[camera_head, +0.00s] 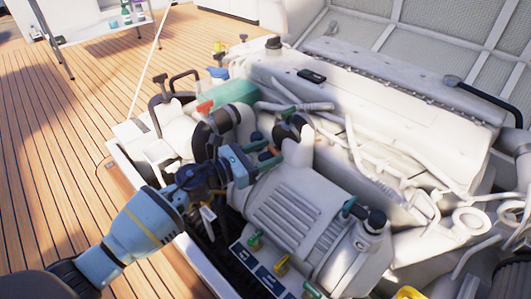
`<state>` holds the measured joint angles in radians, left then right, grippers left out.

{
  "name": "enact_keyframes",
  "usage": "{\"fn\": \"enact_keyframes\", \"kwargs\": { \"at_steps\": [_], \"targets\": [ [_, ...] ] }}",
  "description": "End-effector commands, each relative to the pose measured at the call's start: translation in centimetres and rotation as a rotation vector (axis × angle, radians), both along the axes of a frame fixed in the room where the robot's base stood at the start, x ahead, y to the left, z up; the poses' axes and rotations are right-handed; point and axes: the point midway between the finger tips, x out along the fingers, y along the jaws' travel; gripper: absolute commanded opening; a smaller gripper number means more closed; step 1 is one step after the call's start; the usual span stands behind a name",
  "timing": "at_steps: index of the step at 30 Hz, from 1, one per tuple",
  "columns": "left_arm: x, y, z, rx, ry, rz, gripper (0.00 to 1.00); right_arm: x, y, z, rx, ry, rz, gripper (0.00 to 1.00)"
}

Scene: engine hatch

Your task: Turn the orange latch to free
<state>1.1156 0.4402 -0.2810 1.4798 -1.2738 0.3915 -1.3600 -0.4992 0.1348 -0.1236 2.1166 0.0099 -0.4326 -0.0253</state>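My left arm comes in from the lower left, and its blue-grey gripper (268,154) reaches the side of the white engine. A small orange-red piece (272,150) shows at its fingertips, close by or between them; it may be the orange latch. I cannot tell whether the fingers touch it or are closed on it. My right gripper is not in view.
The white engine (370,100) fills the right side, with pipes, hoses and a ribbed cover (290,215) close to my gripper. Small green and yellow valves (281,265) sit below on a labelled panel. The wooden deck (60,150) lies open at left, with a table (105,30) behind.

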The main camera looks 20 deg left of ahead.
Motion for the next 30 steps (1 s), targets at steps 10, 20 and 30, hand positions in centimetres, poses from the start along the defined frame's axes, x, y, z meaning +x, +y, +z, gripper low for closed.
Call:
{"fn": "enact_keyframes", "kwargs": {
  "at_steps": [10,20,30],
  "targets": [
    [-0.1,0.0,0.0,-0.001,0.001,0.006,0.21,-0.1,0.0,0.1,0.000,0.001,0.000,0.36],
    [-0.3,-0.5,0.4,-0.004,0.001,0.182,0.21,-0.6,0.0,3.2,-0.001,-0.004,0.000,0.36],
    [-0.3,-0.6,0.0,-0.001,0.001,0.266,0.21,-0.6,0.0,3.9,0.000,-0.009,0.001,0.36]
  ]
}}
